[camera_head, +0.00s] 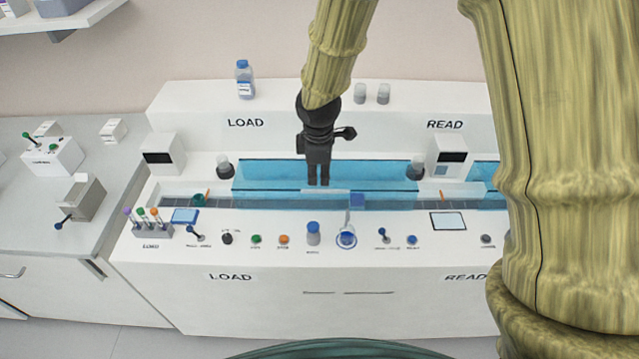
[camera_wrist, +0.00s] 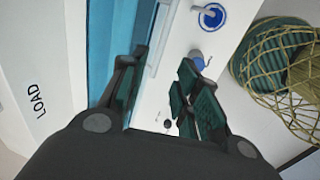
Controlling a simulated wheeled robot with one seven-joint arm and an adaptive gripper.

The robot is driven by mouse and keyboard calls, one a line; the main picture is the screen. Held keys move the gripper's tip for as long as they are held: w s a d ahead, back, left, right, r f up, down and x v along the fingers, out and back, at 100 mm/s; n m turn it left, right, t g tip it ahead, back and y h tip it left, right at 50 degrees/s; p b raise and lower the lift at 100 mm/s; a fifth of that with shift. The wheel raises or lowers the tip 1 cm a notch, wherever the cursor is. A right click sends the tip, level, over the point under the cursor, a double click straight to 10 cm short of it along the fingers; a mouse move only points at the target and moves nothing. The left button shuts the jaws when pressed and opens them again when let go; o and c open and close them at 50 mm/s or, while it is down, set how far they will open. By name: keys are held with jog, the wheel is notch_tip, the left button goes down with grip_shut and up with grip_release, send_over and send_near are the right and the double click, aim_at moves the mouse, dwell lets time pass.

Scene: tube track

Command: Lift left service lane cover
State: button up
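The left service lane cover is a long, clear blue panel (camera_head: 270,176) over the lane in the LOAD section, and it looks lowered. Its blue surface also fills a strip in the wrist view (camera_wrist: 98,45). A pale bar (camera_head: 345,191), seemingly its handle, runs along the panel's middle and shows ahead of the fingers in the wrist view (camera_wrist: 163,38). My gripper (camera_head: 318,184) points down at the middle of the cover, just behind the bar. In the wrist view my gripper (camera_wrist: 163,75) has its fingers apart with nothing between them. Contact with the cover cannot be told.
A row of knobs, small levers and a blue-ringed button (camera_head: 346,237) lines the front ledge. A tube rack (camera_head: 152,229) stands at the left. A blue-capped bottle (camera_head: 244,80) and two grey jars stand on the back top. A second blue panel (camera_head: 485,174) lies under READ.

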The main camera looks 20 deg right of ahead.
aim_at(319, 192)
jog(key=shift+w+d+f+p, duration=0.1)
jog(key=shift+w+f+p, duration=0.15)
jog(key=shift+f, duration=1.05)
jog(key=shift+w+d+f+p, duration=0.1)
jog(key=shift+w+f+p, duration=0.2)
jog(key=shift+f, duration=0.95)
jog(key=shift+w+d+f+p, duration=0.1)
jog(key=shift+w+f+p, duration=0.15)
jog(key=shift+f, duration=1.05)
grip_shut()
